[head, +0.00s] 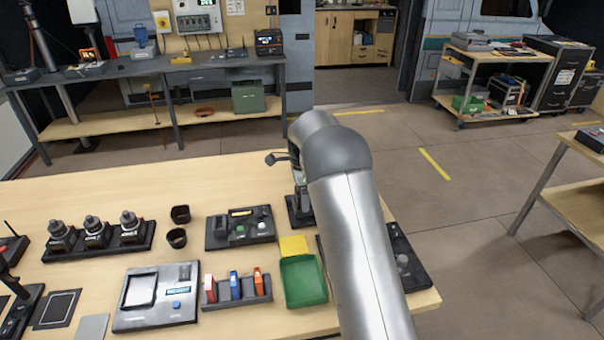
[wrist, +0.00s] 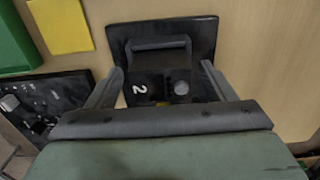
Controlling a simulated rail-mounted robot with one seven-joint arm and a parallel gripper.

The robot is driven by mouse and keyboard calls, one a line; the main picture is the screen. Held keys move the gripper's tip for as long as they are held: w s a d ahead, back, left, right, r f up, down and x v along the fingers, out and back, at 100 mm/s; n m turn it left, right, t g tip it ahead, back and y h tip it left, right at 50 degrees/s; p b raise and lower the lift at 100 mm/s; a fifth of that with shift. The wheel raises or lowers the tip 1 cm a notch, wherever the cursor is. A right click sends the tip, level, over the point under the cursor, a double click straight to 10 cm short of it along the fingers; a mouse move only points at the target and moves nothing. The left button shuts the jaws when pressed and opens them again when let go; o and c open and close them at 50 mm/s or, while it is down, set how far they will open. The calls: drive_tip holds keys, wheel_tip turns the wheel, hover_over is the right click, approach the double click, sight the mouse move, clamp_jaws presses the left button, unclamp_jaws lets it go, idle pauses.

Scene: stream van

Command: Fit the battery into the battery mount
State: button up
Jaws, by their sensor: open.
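In the wrist view my gripper (wrist: 161,78) is open, with one finger on each side of a black unit (wrist: 150,85) marked with a white 2 and a round grey knob. This unit stands on a dark base plate (wrist: 121,34). I cannot tell which part is the battery and which is the mount, or whether the fingers touch it. In the head view the dark base (head: 298,212) shows beside my arm on the wooden table. My gripper is mostly hidden there behind my arm.
A green tray (head: 303,281) and yellow pad (head: 293,246) lie close to the base. Left of them are a rack of coloured modules (head: 238,289), a grey device (head: 156,297), a control box (head: 240,228) and two black cups (head: 178,226). A black panel (head: 406,262) is partly behind my arm.

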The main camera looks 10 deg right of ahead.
wheel_tip(320, 180, up, 17)
drive_tip(key=b, duration=0.1)
drive_tip(key=shift+f, duration=0.2)
drive_tip(key=s+n, duration=0.9)
drive_tip(key=s, duration=1.2)
drive_tip(key=s+f+n, duration=0.4)
drive_tip(key=s, duration=0.6)
drive_tip(key=s+f+n, duration=0.4)
drive_tip(key=s+n, duration=0.1)
drive_tip(key=s, duration=0.5)
drive_tip(key=shift+s+t, duration=0.15)
drive_tip(key=shift+t, duration=0.15)
